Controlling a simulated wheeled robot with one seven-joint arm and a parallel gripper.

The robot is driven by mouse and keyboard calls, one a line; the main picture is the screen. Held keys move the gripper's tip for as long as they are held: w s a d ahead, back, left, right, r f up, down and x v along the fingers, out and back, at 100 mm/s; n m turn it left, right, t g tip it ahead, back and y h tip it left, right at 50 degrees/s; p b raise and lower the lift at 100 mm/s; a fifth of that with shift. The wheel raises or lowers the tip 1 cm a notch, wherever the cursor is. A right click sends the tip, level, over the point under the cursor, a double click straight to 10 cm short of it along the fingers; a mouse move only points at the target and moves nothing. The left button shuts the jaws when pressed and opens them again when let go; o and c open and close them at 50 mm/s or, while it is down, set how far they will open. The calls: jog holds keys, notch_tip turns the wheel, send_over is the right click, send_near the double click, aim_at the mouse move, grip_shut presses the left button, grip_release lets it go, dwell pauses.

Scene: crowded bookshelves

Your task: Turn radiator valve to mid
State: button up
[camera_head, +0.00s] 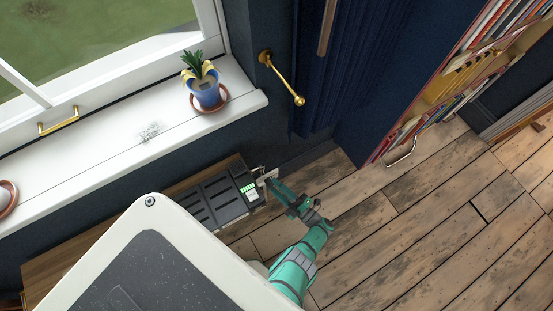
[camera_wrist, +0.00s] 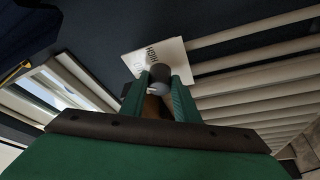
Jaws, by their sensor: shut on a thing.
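The radiator valve is a dark round knob with a grey end (camera_wrist: 160,74), between the green fingers of my gripper (camera_wrist: 158,94) in the wrist view. The fingers are shut on it, one on each side. A white card (camera_wrist: 142,60) with dark lettering, apparently reading HIGH, sits behind the knob. Part of the lettering is hidden, and I cannot tell the valve's setting. In the head view my gripper (camera_head: 274,183) is at the right end of a dark slotted unit (camera_head: 212,204), by a pale plate (camera_head: 267,175). The knob is hidden there.
Pale radiator bars (camera_wrist: 250,72) run close to the right of my gripper. A white windowsill (camera_head: 120,158) with a potted plant (camera_head: 206,88) lies above the unit. A bookshelf (camera_head: 455,85) stands at upper right. The wooden floor (camera_head: 420,225) is clear at right.

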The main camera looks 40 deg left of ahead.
jog(key=shift+s+a, duration=0.1)
jog(key=shift+a, duration=0.05)
jog(key=o, duration=1)
jog(key=shift+o, duration=0.2)
